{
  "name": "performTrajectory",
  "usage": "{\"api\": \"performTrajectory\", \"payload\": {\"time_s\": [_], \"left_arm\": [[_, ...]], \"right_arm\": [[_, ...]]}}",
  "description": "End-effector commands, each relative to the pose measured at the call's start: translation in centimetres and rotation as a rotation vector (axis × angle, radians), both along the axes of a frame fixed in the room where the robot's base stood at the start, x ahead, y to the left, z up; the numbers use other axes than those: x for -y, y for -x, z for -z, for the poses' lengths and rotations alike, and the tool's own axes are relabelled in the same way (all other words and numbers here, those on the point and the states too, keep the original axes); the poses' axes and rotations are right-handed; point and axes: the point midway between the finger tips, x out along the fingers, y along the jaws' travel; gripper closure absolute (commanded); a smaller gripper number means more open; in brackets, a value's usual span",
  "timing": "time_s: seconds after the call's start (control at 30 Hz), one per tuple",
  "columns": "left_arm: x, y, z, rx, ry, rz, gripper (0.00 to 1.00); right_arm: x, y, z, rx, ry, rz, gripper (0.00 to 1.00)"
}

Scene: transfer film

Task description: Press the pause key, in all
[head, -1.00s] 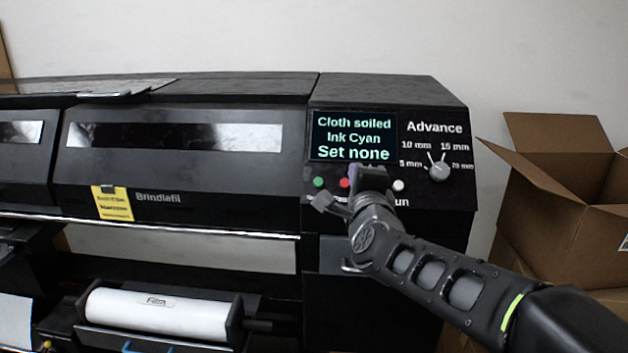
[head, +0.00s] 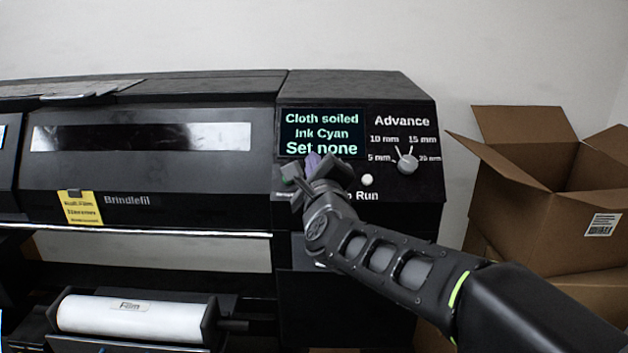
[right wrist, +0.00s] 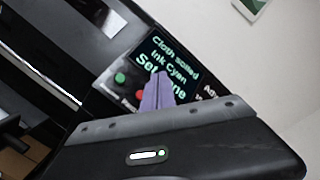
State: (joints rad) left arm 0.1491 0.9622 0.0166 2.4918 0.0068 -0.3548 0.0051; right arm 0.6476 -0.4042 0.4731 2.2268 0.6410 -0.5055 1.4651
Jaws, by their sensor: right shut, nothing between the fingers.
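The printer's control panel has a dark screen (head: 320,133) reading "Cloth soiled / Ink Cyan / Set none". Below it is a row of round keys. In the right wrist view a green key (right wrist: 120,78) and a red key (right wrist: 140,94) show beside the fingers; the label under the red one is mostly hidden, with a "P" visible. A white key (head: 367,180) sits right of my gripper, above "Run". My right gripper (head: 313,163) is shut and empty, its purple fingertips (right wrist: 157,92) in front of the panel below the screen, hiding part of the key row. Contact cannot be told.
An "Advance" knob (head: 407,164) is at the panel's right. A yellow note (head: 82,208) hangs on the printer's front. A white film roll (head: 130,314) lies below. Open cardboard boxes (head: 535,200) stand to the right.

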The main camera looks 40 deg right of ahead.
Motion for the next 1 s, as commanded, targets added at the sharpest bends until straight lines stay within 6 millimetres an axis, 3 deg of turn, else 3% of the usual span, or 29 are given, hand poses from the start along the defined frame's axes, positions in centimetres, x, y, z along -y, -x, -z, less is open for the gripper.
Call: {"api": "performTrajectory", "payload": {"time_s": [0.53,1.0], "left_arm": [[0.2,-0.4,3.2,0.011,0.008,0.004,0.64],[0.2,-0.5,3.7,0.015,0.011,0.004,0.64]], "right_arm": [[2.8,-3.7,5.2,0.0,-0.001,-0.001,1.0],[3.4,-4.5,5.6,0.001,0.0,-0.001,1.0]]}}
